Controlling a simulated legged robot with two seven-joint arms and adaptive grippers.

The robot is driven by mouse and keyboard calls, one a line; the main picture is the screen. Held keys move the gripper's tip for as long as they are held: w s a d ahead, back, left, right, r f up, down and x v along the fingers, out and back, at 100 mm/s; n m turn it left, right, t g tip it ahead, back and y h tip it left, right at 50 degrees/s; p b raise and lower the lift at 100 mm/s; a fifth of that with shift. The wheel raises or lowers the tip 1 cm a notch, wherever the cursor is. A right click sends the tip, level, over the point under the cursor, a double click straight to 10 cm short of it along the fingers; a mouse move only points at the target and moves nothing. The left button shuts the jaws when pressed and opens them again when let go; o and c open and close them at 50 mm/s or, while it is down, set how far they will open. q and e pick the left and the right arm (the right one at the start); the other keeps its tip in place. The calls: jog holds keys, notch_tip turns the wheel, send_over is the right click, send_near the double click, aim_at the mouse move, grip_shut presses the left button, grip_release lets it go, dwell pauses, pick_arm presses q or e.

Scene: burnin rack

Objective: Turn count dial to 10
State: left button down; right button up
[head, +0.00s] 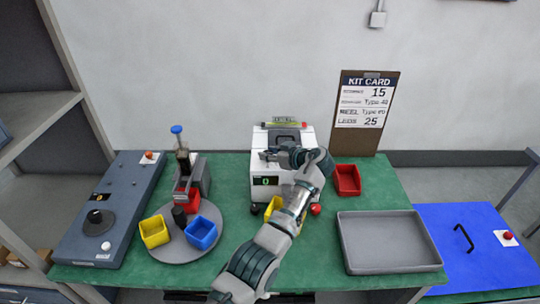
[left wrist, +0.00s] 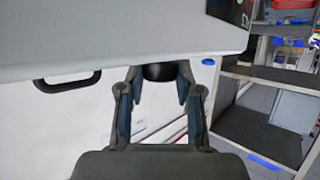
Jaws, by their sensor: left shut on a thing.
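The white machine (head: 310,185) stands at the back middle of the green bench. Its small dark display (head: 266,181) shows a green digit that looks like 0. My left gripper (head: 267,156) points left in front of the machine's upper part. In the left wrist view my left gripper (left wrist: 158,88) has its two fingers on either side of a dark round knob (left wrist: 158,72) and is shut on it. The knob's markings are not visible, so I cannot read its setting. In the head view the fingers and wrist hide part of the machine. My right gripper is not in view.
A round grey tray (head: 180,257) holds yellow, blue and red bins on the left. A red bin (head: 346,180) and an empty grey tray (head: 390,243) are on the right. A kit card (head: 364,112) stands behind. A yellow bin (head: 279,216) sits before the machine, partly behind my arm.

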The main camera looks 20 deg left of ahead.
pick_arm(q)
jog(key=shift+d+f, duration=0.15)
jog(key=shift+f, duration=0.15)
jog(key=c, duration=0.9)
grip_release()
jog(key=shift+o, duration=0.6)
jog(key=shift+w+r, duration=0.1)
jog(key=shift+d, duration=0.1)
jog(key=shift+r, duration=0.15)
jog(key=shift+d+r, duration=0.1)
jog(key=shift+d, duration=0.1)
jog(key=v, duration=1.1)
jog(key=shift+d, duration=0.3)
jog(key=shift+a, duration=0.1)
